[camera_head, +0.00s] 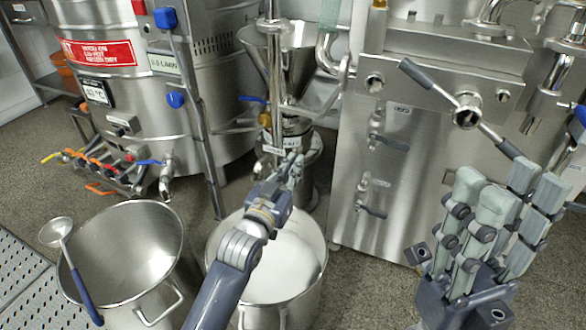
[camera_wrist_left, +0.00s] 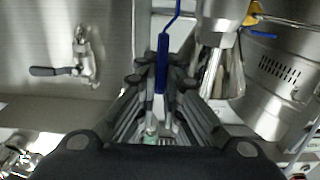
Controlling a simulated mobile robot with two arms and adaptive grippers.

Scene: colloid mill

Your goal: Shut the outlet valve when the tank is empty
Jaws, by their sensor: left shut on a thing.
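My left gripper (camera_head: 290,170) reaches in beside the mill's lower body. In the left wrist view, its fingers (camera_wrist_left: 160,125) are closed around a blue lever handle (camera_wrist_left: 162,65) on a bent rod. In the head view my gripper hides this handle. The steel hopper (camera_head: 285,45) stands above the mill; I cannot tell whether anything is inside it. A steel pot (camera_head: 308,300) below holds white liquid, partly hidden by my left arm. My right gripper (camera_head: 497,182) is open and empty at the lower right, fingers pointing up.
An empty-looking pot (camera_head: 165,300) with a blue-handled ladle (camera_head: 80,280) stands at left. A large steel tank (camera_head: 180,110) with several valves is behind it. A steel cabinet (camera_head: 410,170) with black-handled valves and a long lever (camera_head: 430,78) stands right of the mill.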

